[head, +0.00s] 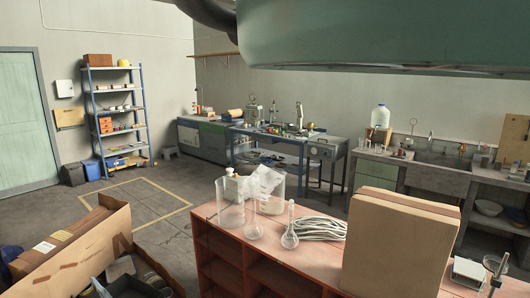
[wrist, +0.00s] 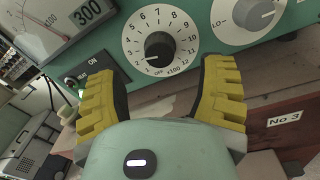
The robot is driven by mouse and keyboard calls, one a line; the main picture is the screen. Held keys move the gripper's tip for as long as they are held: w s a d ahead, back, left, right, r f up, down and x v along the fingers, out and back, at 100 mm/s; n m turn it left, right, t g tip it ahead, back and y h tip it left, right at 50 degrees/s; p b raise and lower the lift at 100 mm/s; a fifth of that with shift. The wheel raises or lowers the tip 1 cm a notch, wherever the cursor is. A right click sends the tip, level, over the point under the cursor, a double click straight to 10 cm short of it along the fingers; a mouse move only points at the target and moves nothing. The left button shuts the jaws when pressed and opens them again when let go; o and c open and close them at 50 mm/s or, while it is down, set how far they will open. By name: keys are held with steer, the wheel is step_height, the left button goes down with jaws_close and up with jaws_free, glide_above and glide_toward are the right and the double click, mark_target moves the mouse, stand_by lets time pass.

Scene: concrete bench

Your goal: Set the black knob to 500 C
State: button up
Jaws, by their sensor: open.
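The black knob (wrist: 158,50) sits at the centre of a round white dial (wrist: 180,30) on a green panel in the wrist view. I cannot make out the knob in the head view.
A meter with a 300 label (wrist: 88,12) is left of the dial. A second dial with a grey knob (wrist: 255,14) is at upper right. In the head view, glassware (head: 290,238) and a box (head: 400,245) stand on a red bench.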

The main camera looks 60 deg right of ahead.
steer(key=a, duration=0.2)
steer(key=a+p, duration=0.1)
steer(key=shift+a+r, duration=0.2)
steer(key=shift+a, duration=0.15)
steer(key=shift+a+f+p, duration=0.2)
steer(key=shift+a+p, duration=0.2)
steer(key=shift+a, duration=0.4)
steer(key=shift+o, duration=0.3)
jaws_close()
